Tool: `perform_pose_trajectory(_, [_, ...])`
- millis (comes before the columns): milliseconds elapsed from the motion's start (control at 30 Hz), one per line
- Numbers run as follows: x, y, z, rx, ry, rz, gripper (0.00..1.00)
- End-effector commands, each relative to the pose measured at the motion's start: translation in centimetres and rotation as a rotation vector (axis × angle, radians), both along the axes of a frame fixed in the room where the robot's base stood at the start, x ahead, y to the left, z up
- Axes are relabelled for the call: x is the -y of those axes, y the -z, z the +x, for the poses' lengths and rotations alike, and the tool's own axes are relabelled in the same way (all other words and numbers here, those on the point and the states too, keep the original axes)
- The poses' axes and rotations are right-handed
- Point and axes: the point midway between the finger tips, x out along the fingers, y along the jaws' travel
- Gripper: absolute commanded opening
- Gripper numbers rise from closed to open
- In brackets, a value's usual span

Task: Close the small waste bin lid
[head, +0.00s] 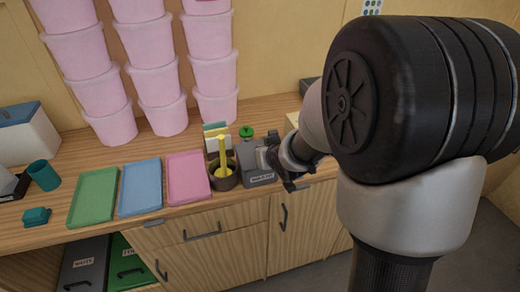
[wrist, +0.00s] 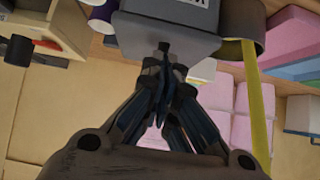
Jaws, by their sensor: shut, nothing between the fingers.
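The small grey waste bin (head: 261,180) stands on the wooden counter, with a white label on its front. A grey panel (head: 246,153) rises at its back left and looks like its lid standing up; my gripper hides part of it, so the exact angle is unclear. My gripper (head: 266,157) is shut and empty, at the bin's upper right in the head view. In the wrist view, the closed fingertips (wrist: 164,50) are at the edge of the grey bin (wrist: 168,28). I cannot tell whether they touch it.
A brown pot (head: 224,182) with a yellow utensil (head: 222,150) stands close left of the bin. Pink (head: 187,178), blue (head: 140,186) and green (head: 94,196) trays lie further left. Stacked pink tubs (head: 216,76) stand behind. Drawers and cupboards (head: 200,240) are below the counter.

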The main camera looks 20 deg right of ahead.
Motion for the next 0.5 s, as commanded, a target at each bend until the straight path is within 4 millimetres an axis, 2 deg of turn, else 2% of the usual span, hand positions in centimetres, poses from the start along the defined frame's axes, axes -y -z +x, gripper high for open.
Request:
perform_pose_trajectory(200, [0.0, 0.77, 0.0, 0.0, 0.0, 0.0, 0.0])
perform_pose_trajectory(500, [0.0, 0.82, 0.01, 0.0, 0.001, -0.001, 0.0])
